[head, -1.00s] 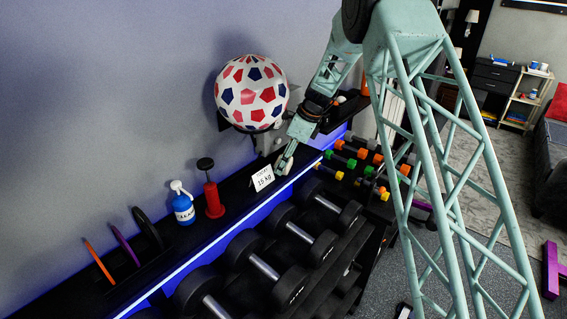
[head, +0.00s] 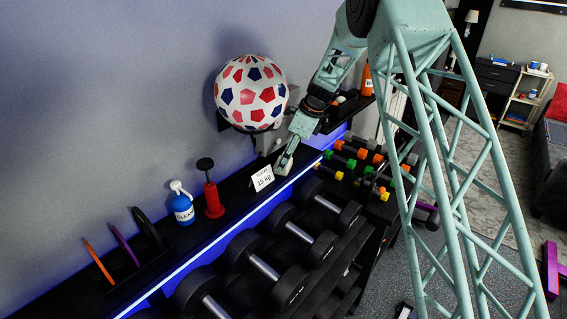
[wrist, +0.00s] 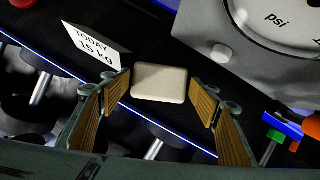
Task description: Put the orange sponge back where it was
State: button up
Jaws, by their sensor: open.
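My gripper (head: 284,163) is open, low over the black shelf top, just right of a white card in the head view. In the wrist view my gripper's fingers (wrist: 160,92) stand either side of a pale cream block (wrist: 159,82) with rounded corners. The block looks close to both fingertips; I cannot tell whether they touch it. It looks cream, not orange, and no clearly orange sponge shows in either view. I cannot make out the block in the head view.
The card (head: 262,178), reading 15 kg, stands on the shelf (head: 235,196). A grey psi gauge (wrist: 235,45) is close on the right. Dumbbells (head: 262,266) fill the rack below.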

jog(key=v, duration=1)
jog(key=shift+r, duration=0.1)
dwell(0.7)
